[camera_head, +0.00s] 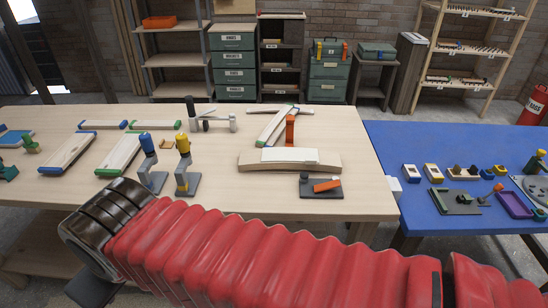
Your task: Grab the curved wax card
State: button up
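A pale curved wooden block (247,162) lies on the wooden bench right of centre. A thin white, card-like piece (290,155) lies along its top. It may be the curved wax card, but I cannot tell for sure. My red ribbed arm crosses the foreground, below and in front of the block, and ends in a black ribbed collar at the left. My gripper's fingers do not show.
The wooden bench (235,200) also holds a dark stand with an orange piece (326,185), an upright orange block (290,130), blue and yellow clamp-like stands (184,165) and long green-ended boards (120,152). A blue table (400,145) with small blocks stands at right.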

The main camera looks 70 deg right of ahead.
aim_at(309, 156)
jog(key=u, duration=1.25)
jog(key=k, duration=2.7)
jog(key=z, duration=0.3)
